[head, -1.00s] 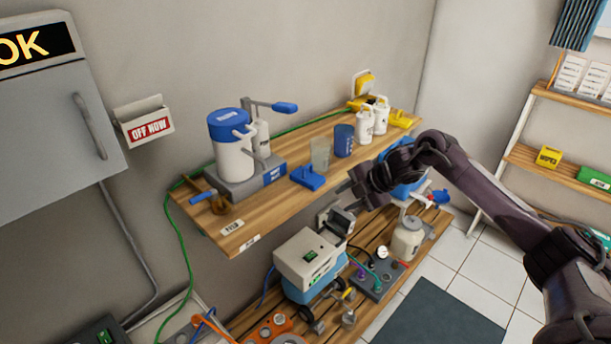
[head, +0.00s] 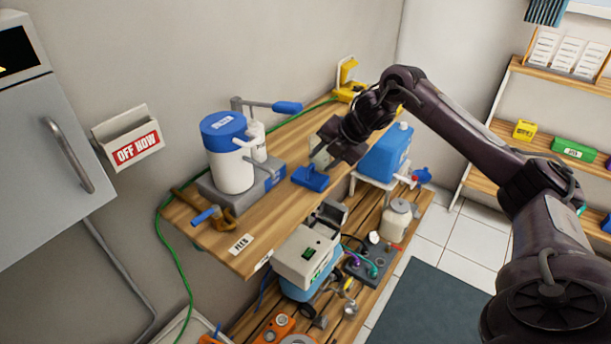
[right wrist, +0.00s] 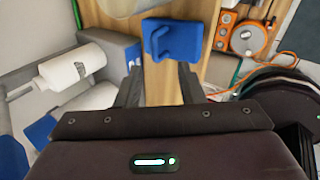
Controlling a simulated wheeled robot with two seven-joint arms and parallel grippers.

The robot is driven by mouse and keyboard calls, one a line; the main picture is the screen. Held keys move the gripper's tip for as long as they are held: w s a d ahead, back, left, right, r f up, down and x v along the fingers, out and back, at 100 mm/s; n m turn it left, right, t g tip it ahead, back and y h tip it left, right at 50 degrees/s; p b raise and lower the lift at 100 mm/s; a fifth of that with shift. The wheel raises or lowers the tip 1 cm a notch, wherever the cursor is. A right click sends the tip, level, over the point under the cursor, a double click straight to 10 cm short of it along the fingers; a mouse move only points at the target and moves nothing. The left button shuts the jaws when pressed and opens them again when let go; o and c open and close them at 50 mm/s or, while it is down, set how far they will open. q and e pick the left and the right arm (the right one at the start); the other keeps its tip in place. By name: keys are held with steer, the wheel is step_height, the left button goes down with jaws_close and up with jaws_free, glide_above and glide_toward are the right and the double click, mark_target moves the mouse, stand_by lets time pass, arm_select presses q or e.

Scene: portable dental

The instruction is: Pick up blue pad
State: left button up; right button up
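The blue pad (head: 311,178), with a small upright handle, lies on the upper wooden shelf (head: 262,222), near its front edge. It also shows at the top of the right wrist view (right wrist: 182,42), beyond my fingertips. My right gripper (head: 322,157) is just above and behind the pad in the head view. In the right wrist view its fingers (right wrist: 160,84) are apart with nothing between them, and the pad appears clear of them. My left gripper is not in view.
A blue-lidded white canister (head: 230,160) on a grey base stands left of the pad. A blue tank (head: 387,155) is to the right. The lower shelf holds a white-and-blue machine (head: 307,258) and a grey control box (head: 368,262). The shelf's front left is partly clear.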

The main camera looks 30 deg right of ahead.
mark_target(311, 167)
steer(key=shift+p+x, duration=0.5)
steer(key=shift+x, duration=0.45)
steer(key=shift+w+a+f, duration=0.2)
steer(key=shift+w+f, duration=0.3)
steer(key=shift+w+a+f, duration=0.15)
steer(key=shift+w+f, duration=0.3)
steer(key=shift+w, duration=0.05)
steer(key=shift+w+f, duration=0.2)
steer(key=shift+f, duration=0.05)
steer(key=shift+s, duration=0.1)
steer(key=c, duration=0.7)
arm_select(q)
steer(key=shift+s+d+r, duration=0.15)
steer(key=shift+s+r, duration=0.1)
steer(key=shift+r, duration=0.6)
arm_select(e)
jaws_close()
